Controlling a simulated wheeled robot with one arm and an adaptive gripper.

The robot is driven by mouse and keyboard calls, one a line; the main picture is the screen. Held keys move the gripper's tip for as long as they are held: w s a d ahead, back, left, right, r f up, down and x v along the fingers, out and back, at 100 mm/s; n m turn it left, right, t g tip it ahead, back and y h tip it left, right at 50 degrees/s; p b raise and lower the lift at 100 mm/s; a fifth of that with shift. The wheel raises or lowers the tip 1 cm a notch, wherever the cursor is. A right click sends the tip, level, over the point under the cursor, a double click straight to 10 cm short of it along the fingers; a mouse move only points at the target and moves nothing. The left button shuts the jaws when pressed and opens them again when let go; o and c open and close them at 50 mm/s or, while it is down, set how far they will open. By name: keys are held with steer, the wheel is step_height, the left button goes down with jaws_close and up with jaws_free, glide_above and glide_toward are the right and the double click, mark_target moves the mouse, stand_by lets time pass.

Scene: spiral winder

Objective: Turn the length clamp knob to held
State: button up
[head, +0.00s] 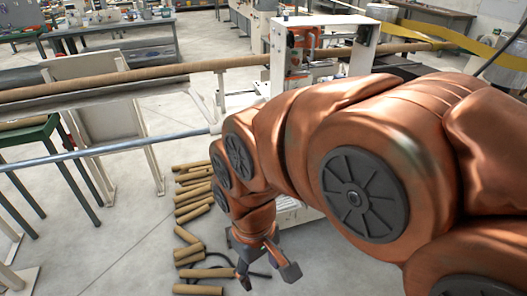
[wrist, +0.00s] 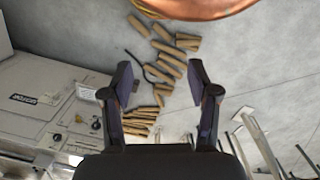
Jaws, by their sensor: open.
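My gripper (head: 266,274) hangs low in the head view, open and empty above the floor. In the wrist view its two dark fingers (wrist: 160,72) stand wide apart with nothing between them. A pale machine front (wrist: 40,108) with small dark knobs or buttons (wrist: 79,119) shows at the left of the wrist view, left of my fingers. The markings there are too small to read, so I cannot tell which one is the length clamp knob or how it is set. My arm hides much of the machine in the head view.
Several cut cardboard tubes (head: 192,206) lie on the floor left of my gripper; they also show in the wrist view (wrist: 165,60). A long tube (head: 150,75) and a steel rail (head: 110,146) run across the left. A green stand (head: 30,133) stands at far left.

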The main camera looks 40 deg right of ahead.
steer(key=w+d+f+n+t+h+b, duration=0.2)
steer(key=w+d+f+n+t+b, duration=0.15)
steer(key=w+d, duration=0.6)
steer(key=w+d+f+n+t+h+b, duration=0.2)
steer(key=w+d+f+b, duration=0.2)
steer(key=w+d, duration=0.6)
steer(key=w+d+f+n+t+h+b, duration=0.1)
steer(key=w+d+f+n+t+b, duration=0.2)
steer(key=w+d, duration=0.75)
steer(key=w+d+f+n+t+b, duration=0.5)
steer(key=d+f+n+b, duration=0.15)
steer(key=d, duration=0.25)
steer(key=w+d+f+n+t+b, duration=0.45)
steer(key=d+f+n, duration=0.2)
steer(key=d, duration=0.25)
steer(key=x, duration=0.7)
steer(key=shift+w+d+h, duration=0.15)
steer(key=shift+d+h, duration=0.15)
steer(key=shift+c, duration=0.4)
jaws_close()
